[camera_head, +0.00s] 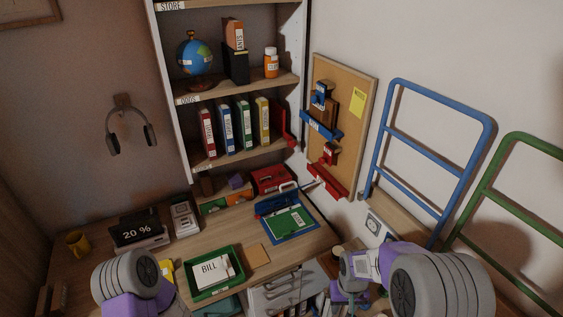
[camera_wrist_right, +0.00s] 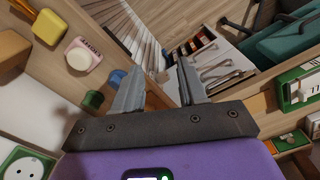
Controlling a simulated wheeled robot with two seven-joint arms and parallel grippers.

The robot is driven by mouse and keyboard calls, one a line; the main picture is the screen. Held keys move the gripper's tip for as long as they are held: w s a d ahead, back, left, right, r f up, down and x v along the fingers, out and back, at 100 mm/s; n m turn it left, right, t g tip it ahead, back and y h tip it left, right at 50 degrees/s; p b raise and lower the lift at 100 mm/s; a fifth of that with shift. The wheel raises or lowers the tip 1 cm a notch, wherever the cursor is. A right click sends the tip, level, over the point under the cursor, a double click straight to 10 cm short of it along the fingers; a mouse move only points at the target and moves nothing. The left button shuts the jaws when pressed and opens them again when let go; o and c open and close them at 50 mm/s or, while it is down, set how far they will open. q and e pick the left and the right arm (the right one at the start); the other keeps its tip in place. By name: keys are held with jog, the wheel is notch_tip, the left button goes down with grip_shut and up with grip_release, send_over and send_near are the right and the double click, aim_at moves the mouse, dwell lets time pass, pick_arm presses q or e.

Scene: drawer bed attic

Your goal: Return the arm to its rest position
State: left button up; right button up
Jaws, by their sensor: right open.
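My right arm (camera_head: 440,285) comes in at the lower right of the head view, with grey joints and purple links. It bends down beside the desk's right end. My right gripper (camera_wrist_right: 160,72) shows in the right wrist view with its two grey fingers apart and nothing between them. It points down over an open drawer area. In the head view its fingertips are hard to make out. Part of my left arm (camera_head: 130,283) shows at the lower left; its gripper is out of the picture.
A shelf with binders (camera_head: 227,127) stands behind. A corkboard (camera_head: 350,120) and blue rail (camera_head: 385,155) are to the right.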

pick_arm(q)
jog(key=shift+w, duration=0.25)
pick_arm(e)
jog(key=s+a+f+m+y, duration=0.1)
jog(key=s+a+f+y, duration=0.1)
jog(key=s+a+f, duration=0.2)
jog(key=s+a+f+m+y, duration=0.1)
jog(key=s+a+f+y, duration=0.1)
jog(key=s+f, duration=0.7)
notch_tip(320, 180, down, 4)
jog(key=shift+s+a+f+m+t, duration=0.15)
jog(key=shift+a+m+t, duration=0.15)
jog(key=shift+a, duration=0.55)
dwell(0.3)
